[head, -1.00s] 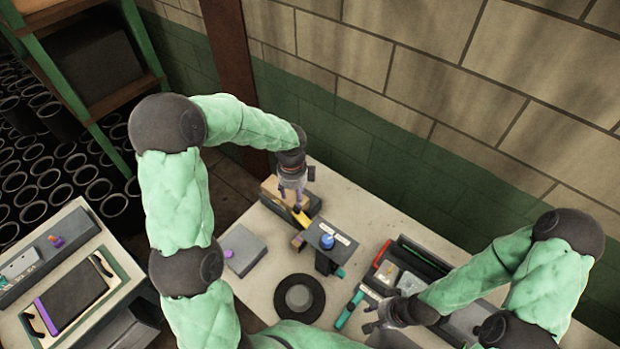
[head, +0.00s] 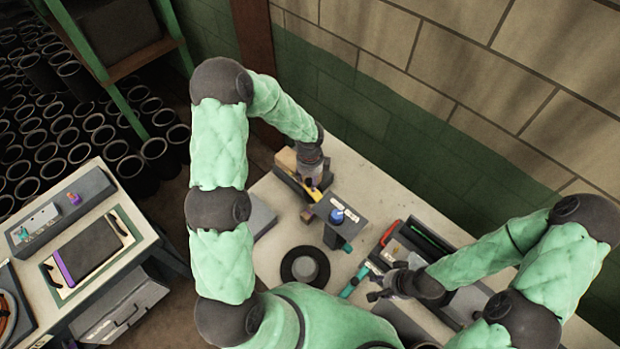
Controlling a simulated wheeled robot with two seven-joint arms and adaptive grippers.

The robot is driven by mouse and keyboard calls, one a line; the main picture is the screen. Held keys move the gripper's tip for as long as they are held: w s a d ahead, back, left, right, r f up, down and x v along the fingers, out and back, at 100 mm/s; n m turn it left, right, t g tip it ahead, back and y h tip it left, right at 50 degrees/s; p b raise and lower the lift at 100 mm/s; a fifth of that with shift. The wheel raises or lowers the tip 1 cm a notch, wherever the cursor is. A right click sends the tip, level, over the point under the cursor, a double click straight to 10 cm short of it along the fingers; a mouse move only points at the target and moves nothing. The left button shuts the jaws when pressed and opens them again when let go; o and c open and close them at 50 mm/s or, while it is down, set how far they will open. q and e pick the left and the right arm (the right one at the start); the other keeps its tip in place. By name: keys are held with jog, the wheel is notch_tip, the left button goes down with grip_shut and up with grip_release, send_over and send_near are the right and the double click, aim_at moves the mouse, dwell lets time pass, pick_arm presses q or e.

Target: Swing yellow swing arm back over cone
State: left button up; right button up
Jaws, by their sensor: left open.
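The yellow swing arm (head: 313,194) shows as a short yellow piece on the fixture at the back of the white table. My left gripper (head: 311,184) is open, right above or at the yellow piece; I cannot tell whether it touches it. The gripper hides part of the arm. A grey conical piece (head: 304,266) sits on a round dark base in front of the fixture; I cannot tell if this is the cone of the task. My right gripper (head: 376,290) is over the front right of the table, seemingly empty; its finger opening is unclear.
A dark bracket with a blue knob (head: 337,215) stands just right of my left gripper. A tray of tools (head: 393,229) lies at the right, with a teal-handled tool (head: 355,281) beside it. A second bench (head: 140,225) stands at the left.

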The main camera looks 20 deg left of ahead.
pick_arm(q)
jog(key=shift+f, duration=0.25)
grip_shut()
